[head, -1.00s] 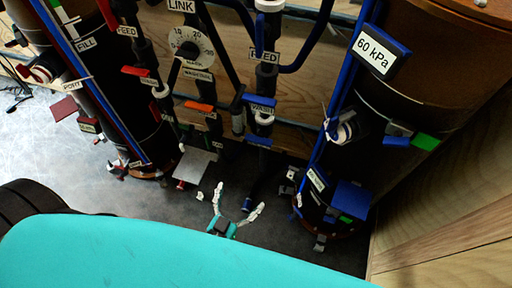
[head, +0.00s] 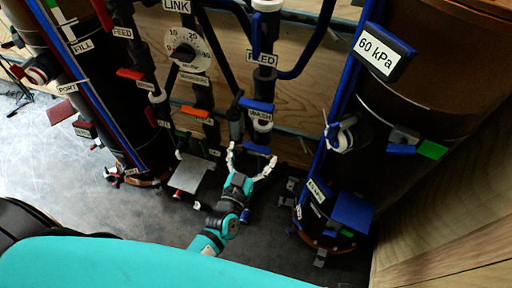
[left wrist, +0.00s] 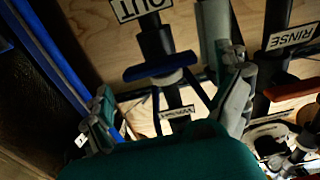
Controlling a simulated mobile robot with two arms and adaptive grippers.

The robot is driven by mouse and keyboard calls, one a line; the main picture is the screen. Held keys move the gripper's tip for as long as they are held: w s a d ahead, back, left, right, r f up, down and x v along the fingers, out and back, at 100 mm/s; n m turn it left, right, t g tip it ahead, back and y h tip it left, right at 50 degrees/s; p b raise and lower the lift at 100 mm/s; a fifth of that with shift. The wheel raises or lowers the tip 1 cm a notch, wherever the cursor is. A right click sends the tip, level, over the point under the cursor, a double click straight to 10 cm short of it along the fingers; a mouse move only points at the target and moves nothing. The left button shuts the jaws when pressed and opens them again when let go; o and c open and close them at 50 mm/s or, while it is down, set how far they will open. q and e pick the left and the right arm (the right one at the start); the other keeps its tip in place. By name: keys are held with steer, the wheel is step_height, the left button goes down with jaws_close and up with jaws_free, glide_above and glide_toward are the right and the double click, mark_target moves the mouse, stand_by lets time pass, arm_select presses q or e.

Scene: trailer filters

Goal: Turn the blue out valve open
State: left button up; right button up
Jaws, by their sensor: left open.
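The blue out valve handle (head: 257,149) sits low on the middle pipe in the head view. In the left wrist view the blue handle (left wrist: 155,67) lies crosswise to its dark pipe, next to an upside-down OUT label (left wrist: 140,7). My left gripper (head: 252,160) is open and empty, just in front of and below the handle in the head view, one finger to each side. In the left wrist view its fingers (left wrist: 172,100) are spread wide, and the handle is beyond them, apparently untouched. My right gripper is not in view.
Another blue handle (head: 257,104) with a WASH label is higher on the same pipe. An orange handle (head: 195,113) and a grey plate (head: 193,173) are to the left. A brown tank (head: 430,70) with blue fittings stands at right.

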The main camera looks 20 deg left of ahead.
mark_target(255, 150)
arm_select(q)
steer(key=shift+w, duration=1.6)
steer(key=c, duration=1)
